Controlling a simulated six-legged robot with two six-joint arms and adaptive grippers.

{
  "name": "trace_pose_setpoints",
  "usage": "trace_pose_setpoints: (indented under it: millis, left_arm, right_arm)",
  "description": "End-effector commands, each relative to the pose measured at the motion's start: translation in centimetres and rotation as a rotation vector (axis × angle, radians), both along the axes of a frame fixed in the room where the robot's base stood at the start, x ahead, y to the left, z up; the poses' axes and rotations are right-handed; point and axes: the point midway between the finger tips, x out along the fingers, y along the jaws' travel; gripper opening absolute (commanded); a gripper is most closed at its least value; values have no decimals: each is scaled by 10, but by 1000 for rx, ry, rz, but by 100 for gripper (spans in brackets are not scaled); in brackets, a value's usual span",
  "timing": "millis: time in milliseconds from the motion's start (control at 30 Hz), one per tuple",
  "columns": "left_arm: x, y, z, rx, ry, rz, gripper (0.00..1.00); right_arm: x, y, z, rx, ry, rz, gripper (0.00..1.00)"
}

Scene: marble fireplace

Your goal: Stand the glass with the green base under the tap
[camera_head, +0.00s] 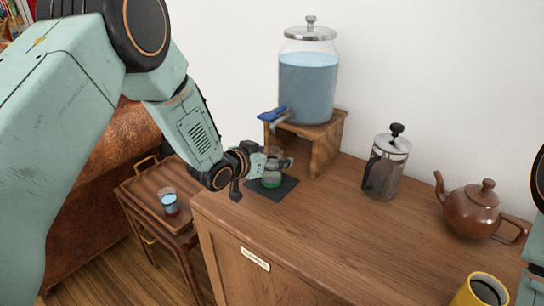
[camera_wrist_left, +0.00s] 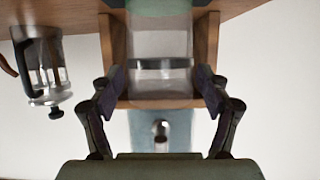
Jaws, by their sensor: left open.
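The clear glass with the green base (camera_head: 271,181) stands upright on a dark square mat (camera_head: 287,187), below the blue-handled tap (camera_head: 272,114) of the water dispenser (camera_head: 308,85). My left gripper (camera_head: 277,163) is at the glass, partly hiding it. In the left wrist view, my left gripper (camera_wrist_left: 163,95) is open, with one finger on each side of the glass (camera_wrist_left: 160,85) and visible gaps between. The wrist view is upside down. My right gripper is out of view.
A wooden stand (camera_head: 327,148) carries the dispenser. A French press (camera_head: 385,165), brown teapot (camera_head: 472,209) and yellow mug (camera_head: 480,291) stand to the right on the cabinet. A red-based glass of blue liquid (camera_head: 169,203) stands on a side-table tray (camera_head: 143,186).

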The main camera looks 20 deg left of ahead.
Motion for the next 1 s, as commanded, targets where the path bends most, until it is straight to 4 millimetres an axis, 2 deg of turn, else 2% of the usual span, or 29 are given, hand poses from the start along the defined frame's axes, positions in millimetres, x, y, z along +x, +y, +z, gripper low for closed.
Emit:
trace_pose_setpoints:
  millis: [267, 467, 800, 1000]
  left_arm:
    - [-1, 1, 6, 0, 0, 1, 76]
    - [-26, 10, 16, -3, 1, 3, 76]
    - [-82, 29, 41, -6, 1, 2, 76]
    - [-99, 37, 48, -3, 1, 3, 76]
  right_arm:
    - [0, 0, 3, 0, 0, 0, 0]
    - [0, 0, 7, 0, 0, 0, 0]
    - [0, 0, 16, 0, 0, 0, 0]
    - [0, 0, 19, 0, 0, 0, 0]
